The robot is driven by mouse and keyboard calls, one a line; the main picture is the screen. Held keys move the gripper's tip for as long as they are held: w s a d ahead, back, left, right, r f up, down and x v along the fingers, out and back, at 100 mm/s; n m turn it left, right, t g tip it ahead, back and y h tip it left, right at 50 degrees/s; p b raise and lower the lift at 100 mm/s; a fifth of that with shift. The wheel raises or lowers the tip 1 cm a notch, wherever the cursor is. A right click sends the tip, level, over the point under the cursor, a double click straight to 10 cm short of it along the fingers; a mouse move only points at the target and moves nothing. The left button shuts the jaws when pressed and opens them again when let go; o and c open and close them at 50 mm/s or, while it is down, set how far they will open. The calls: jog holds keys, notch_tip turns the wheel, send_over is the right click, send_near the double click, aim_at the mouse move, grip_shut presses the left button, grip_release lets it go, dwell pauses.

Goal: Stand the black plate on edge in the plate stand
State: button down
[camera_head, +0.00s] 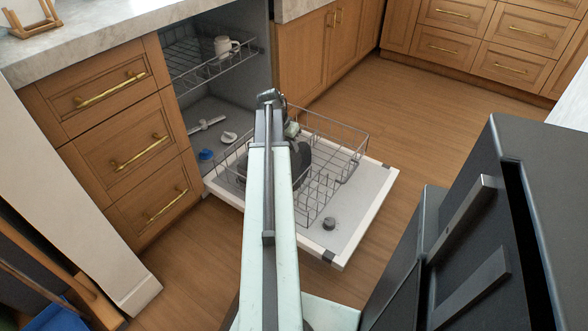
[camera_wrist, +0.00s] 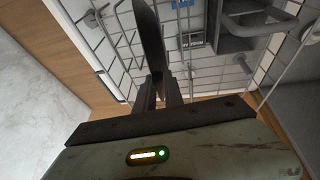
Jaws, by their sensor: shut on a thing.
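The black plate (camera_wrist: 150,42) shows edge-on in the wrist view as a thin dark shape. My gripper (camera_wrist: 159,88) is shut on its near edge. In the head view the dark plate (camera_head: 302,162) is partly hidden behind my arm, over the dishwasher's pulled-out lower rack; my fingertips are hidden there. I cannot tell whether the plate still touches the rack. A wooden stand (camera_head: 30,32), apparently the plate stand, is on the marble counter at the top left, cut off by the picture edge.
The dishwasher door (camera_head: 355,225) is open flat, with the wire lower rack (camera_head: 345,150) above it. A white mug (camera_head: 226,46) stands on the upper rack (camera_head: 190,62). Drawers (camera_head: 140,155) flank the left side. A black cabinet-like body (camera_head: 530,220) fills the right foreground. Wooden floor (camera_head: 430,130) is clear beyond.

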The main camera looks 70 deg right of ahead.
notch_tip(320, 180, up, 13)
jog(key=w+p, duration=0.1)
jog(key=p, duration=1.1)
jog(key=shift+w+d+r+p, duration=0.15)
jog(key=shift+w+d+p, duration=0.05)
jog(key=shift+p, duration=0.2)
notch_tip(320, 180, up, 30)
jog(key=p, duration=2.9)
jog(key=shift+p, duration=0.35)
